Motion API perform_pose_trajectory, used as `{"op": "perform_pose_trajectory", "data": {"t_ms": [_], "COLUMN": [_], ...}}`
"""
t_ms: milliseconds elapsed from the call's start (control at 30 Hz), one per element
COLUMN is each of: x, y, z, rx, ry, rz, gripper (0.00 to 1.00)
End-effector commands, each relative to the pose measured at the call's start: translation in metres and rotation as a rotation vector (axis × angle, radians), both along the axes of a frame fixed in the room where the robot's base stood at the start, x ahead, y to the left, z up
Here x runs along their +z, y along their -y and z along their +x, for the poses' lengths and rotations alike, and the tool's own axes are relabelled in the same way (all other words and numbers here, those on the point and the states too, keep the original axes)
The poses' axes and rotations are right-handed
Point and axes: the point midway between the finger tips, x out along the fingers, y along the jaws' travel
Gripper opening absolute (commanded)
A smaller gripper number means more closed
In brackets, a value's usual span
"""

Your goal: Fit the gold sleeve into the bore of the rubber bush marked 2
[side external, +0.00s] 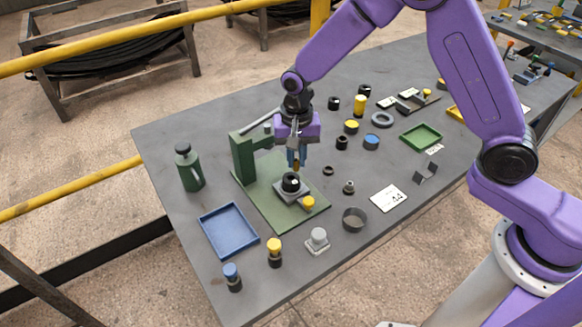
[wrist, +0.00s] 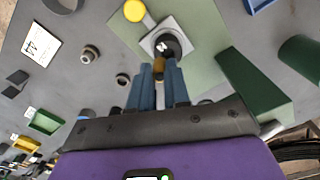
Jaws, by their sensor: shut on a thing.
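My gripper (side external: 296,160) is shut on a small gold sleeve (wrist: 159,67), which sticks out from between the blue fingertips. A black rubber bush (wrist: 171,43) with a white mark sits in a grey square holder (wrist: 150,36) on the green plate; I cannot read the mark surely. In the side view the bush (side external: 291,181) is just below the fingertips. The sleeve hangs close above the bush, overlapping its edge in the wrist view. I cannot tell whether they touch, and the bore is largely hidden.
A green press-like stand (side external: 243,158) rises left of my gripper on the green plate (side external: 270,213). A yellow knob (side external: 309,202) is beside the holder. A blue tray (side external: 229,230), a dark ring-shaped cup (side external: 354,218) and several small parts stand around the plate.

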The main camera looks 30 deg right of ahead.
Motion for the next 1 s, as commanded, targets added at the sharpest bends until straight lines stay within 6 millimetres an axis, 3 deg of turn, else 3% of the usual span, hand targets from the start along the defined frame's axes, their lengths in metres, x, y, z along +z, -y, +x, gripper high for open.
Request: {"op": "perform_pose_trajectory", "data": {"t_ms": [267,500,967,1000], "x": [-0.015,-0.044,-0.05,-0.05], "y": [-0.005,-0.005,-0.005,-0.005], "z": [0.012,0.013,0.013,0.013], "rx": [-0.001,0.0,0.0,-0.001], "ry": [0.0,-0.002,0.0,0.0], "rz": [0.0,-0.001,0.0,0.001], "gripper": [0.0,0.0,0.0,0.26]}}
